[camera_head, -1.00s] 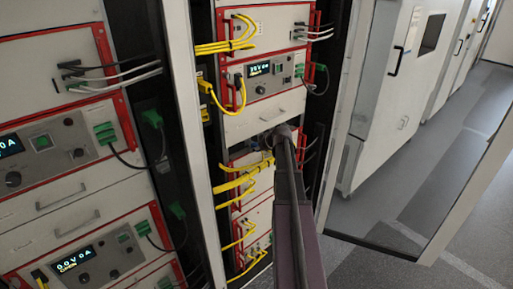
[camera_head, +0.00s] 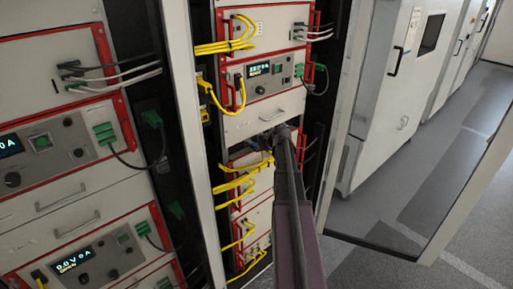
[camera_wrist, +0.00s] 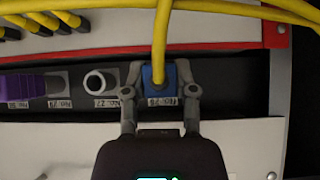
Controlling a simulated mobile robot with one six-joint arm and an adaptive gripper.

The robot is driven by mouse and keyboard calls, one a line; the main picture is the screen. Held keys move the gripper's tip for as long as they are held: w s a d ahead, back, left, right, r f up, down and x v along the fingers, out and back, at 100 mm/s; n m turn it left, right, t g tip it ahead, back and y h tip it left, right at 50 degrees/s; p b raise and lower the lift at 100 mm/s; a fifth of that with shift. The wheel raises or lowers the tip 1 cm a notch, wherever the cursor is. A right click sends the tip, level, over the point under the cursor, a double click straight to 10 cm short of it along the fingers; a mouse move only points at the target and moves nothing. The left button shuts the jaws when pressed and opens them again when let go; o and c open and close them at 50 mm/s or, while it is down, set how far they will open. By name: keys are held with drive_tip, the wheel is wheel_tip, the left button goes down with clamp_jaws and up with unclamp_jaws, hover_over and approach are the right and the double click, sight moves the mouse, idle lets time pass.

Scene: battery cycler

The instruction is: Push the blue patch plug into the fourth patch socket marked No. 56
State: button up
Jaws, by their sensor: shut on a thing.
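In the wrist view, my gripper (camera_wrist: 161,91) is shut on the blue patch plug (camera_wrist: 153,77), with one finger on each side of it. A yellow cable (camera_wrist: 161,45) runs from the plug's face up the picture. The plug sits at the dark socket strip (camera_wrist: 222,90); how deep it is cannot be told. Labels below the plug are upside down and partly hidden, so I cannot surely read No. 56. In the head view, my gripper (camera_head: 268,138) is at the right-hand rack, small and largely hidden by my arm.
Left of the blue plug in the wrist view are an empty white-ringed round socket (camera_wrist: 99,82) and a purple plug (camera_wrist: 23,88). Yellow cables (camera_wrist: 235,8) cross above. In the head view, cables (camera_head: 236,183) hang below my gripper, and an open door (camera_head: 430,240) stands at right.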

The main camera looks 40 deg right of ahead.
drive_tip(key=shift+s, duration=0.15)
drive_tip(key=shift+s, duration=0.55)
drive_tip(key=shift+s, duration=0.1)
drive_tip(key=shift+s, duration=0.35)
drive_tip(key=shift+s+d, duration=0.1)
drive_tip(key=shift+s, duration=0.6)
drive_tip(key=shift+s+d, duration=0.15)
drive_tip(key=shift+s, duration=1.2)
drive_tip(key=shift+s, duration=0.1)
